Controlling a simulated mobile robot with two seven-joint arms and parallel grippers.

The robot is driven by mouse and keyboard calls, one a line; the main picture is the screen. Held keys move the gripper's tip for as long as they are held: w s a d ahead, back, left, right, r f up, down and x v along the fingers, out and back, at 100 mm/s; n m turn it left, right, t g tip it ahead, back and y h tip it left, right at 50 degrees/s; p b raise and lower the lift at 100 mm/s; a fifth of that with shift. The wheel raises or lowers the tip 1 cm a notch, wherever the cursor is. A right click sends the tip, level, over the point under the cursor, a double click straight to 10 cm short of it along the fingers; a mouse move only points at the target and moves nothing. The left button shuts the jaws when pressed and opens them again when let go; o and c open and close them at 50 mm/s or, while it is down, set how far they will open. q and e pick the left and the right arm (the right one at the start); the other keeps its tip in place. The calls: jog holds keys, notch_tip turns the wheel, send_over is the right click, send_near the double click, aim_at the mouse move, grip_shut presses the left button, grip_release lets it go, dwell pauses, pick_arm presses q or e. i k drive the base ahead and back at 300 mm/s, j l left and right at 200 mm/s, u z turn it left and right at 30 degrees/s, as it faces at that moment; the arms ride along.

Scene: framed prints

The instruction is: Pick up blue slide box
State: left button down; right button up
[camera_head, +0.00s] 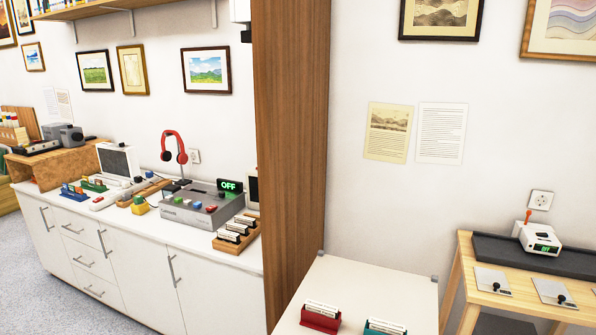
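Neither of my grippers shows in the head view. On the white cabinet's counter at the left, a small blue holder (74,193) stands beside a green one (94,185), both with small pieces in them. On the pale table at the bottom, a teal holder (384,329) with white-edged cards is cut off by the lower edge. A dark red holder (320,319) with similar cards stands left of it. I cannot tell for certain which of these is the blue slide box.
The white cabinet (130,260) runs along the left wall and carries a grey device with a green OFF display (229,186), red headphones (174,147) and a wooden card rack (236,233). A tall wooden panel (292,150) separates it from the pale table (375,290). A wooden desk (465,270) stands right.

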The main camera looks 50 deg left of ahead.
aim_at(73, 196)
jog(key=u, duration=3.45)
jog(key=i, duration=3.9)
jog(key=j+u, duration=0.05)
jog(key=j, duration=0.1)
